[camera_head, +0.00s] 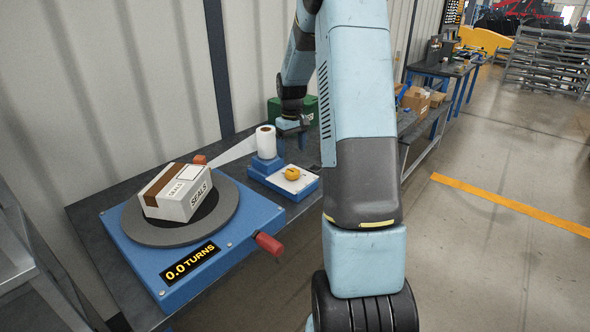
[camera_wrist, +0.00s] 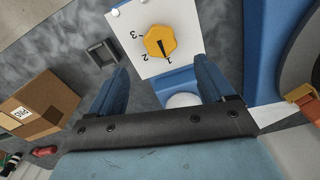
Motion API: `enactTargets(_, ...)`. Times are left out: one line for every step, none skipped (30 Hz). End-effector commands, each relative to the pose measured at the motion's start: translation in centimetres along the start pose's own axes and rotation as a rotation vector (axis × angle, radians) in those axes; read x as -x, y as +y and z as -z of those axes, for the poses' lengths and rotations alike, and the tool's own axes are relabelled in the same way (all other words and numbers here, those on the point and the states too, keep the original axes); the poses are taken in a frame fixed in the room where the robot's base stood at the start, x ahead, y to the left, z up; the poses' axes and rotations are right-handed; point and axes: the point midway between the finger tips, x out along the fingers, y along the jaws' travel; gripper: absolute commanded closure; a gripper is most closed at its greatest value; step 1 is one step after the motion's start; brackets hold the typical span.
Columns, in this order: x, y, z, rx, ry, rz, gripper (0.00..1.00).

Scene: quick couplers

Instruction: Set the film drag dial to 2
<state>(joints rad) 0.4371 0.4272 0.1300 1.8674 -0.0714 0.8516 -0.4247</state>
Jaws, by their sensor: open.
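The film drag dial is a yellow knob (camera_head: 291,173) on a white plate (camera_head: 304,182) atop a small blue block. In the wrist view the dial (camera_wrist: 160,42) has a dark pointer line directed at or close to the 1; the 2 and 3 lie further left around it. My gripper (camera_head: 292,147) is behind the dial, near the film roll (camera_head: 265,143). In the wrist view my gripper (camera_wrist: 160,78) has its fingers spread wide and empty, with the dial beyond the fingertips, apart from them. The white roll's top (camera_wrist: 183,100) shows between the fingers.
Left stands a blue turntable base (camera_head: 250,207) with a grey disc, a box marked SEALS (camera_head: 180,193), a display reading 0.0 TURNS (camera_head: 190,262) and a red handle (camera_head: 268,243). White film stretches from the roll to a red clip (camera_head: 200,159). A cardboard box (camera_wrist: 40,103) lies nearby.

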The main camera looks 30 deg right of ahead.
Motion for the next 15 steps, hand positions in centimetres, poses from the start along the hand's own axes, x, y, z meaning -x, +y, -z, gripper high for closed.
enactTargets(-1.1, 0.0, -0.1, 0.000, -0.003, 0.002, 0.18)
enactTargets(-1.6, -0.1, -0.1, 0.000, -0.004, 0.003, 0.18)
enactTargets(-2.3, 0.0, -0.1, 0.000, -0.002, 0.002, 0.18)
enactTargets(-2.8, 0.0, 0.0, 0.000, -0.002, 0.002, 0.18)
enactTargets(-3.3, 0.0, -0.1, 0.000, -0.003, 0.002, 0.18)
enactTargets(-4.1, 0.0, -0.1, 0.000, -0.002, 0.002, 0.18)
enactTargets(-4.6, 0.0, -0.1, 0.000, -0.002, 0.001, 0.18)
enactTargets(-5.0, 0.0, -0.1, 0.000, -0.003, 0.001, 0.18)
enactTargets(-5.7, 0.0, -0.1, 0.000, -0.002, 0.001, 0.18)
enactTargets(-6.2, 0.0, -0.1, 0.000, -0.003, 0.001, 0.18)
enactTargets(-6.6, 0.0, -0.1, 0.000, -0.002, 0.001, 0.18)
enactTargets(-7.1, 0.0, 0.0, -0.001, -0.001, 0.000, 0.18)
enactTargets(-7.4, 0.0, 0.0, -0.001, 0.000, 0.000, 0.18)
enactTargets(-7.7, 0.0, 0.0, -0.001, -0.001, 0.000, 0.18)
enactTargets(-8.1, 0.0, 0.0, -0.001, -0.001, 0.000, 0.18)
